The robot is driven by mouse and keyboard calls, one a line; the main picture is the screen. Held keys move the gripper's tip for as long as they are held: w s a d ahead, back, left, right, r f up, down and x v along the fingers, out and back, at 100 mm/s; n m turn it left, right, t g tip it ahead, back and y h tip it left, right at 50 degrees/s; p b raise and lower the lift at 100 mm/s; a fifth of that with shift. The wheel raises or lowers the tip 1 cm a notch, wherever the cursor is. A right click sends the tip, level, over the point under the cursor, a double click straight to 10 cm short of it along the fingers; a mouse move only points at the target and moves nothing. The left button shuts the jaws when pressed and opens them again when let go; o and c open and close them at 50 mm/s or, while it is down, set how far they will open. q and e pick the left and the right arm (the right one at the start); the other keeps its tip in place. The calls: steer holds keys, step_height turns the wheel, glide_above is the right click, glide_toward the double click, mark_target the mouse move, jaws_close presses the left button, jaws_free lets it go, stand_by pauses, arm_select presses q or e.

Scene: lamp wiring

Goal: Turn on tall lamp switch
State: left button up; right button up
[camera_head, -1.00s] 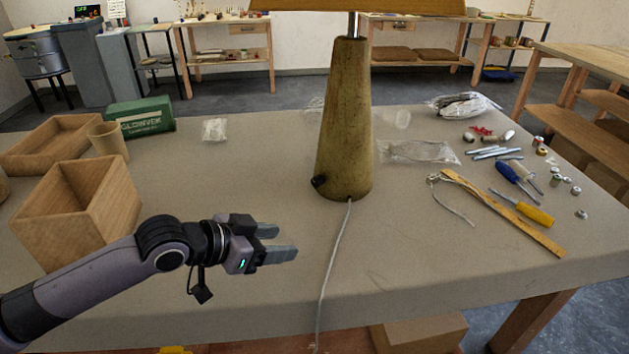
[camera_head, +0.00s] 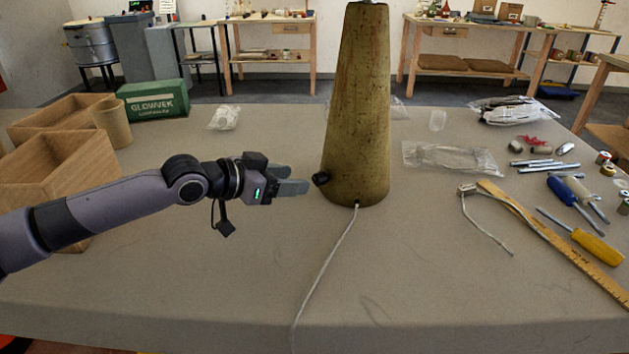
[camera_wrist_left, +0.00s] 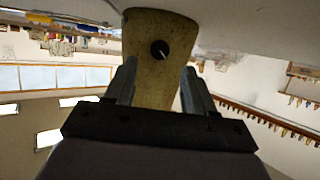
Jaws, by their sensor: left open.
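The tall lamp's tapered wooden base (camera_head: 357,110) stands upright on the table; its upper part is out of the head view. A small black knob switch (camera_head: 321,179) sticks out low on its left side. My left gripper (camera_head: 301,180) points right at the switch, its fingertips close beside it. In the left wrist view the switch (camera_wrist_left: 159,49) shows on the lamp base (camera_wrist_left: 160,25), ahead of and between the two open fingers (camera_wrist_left: 158,82). The fingers look empty and apart from the switch. My right gripper is not in view.
A grey cord (camera_head: 328,270) runs from the lamp base to the table's front edge. Wooden boxes (camera_head: 40,175), a cup (camera_head: 112,124) and a green box (camera_head: 153,99) stand left. A ruler (camera_head: 560,240), screwdrivers (camera_head: 584,240) and a plastic bag (camera_head: 450,157) lie right.

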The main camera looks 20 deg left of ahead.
mark_target(316, 179)
arm_select(q)
steer(key=shift+x, duration=2.95)
jaws_close()
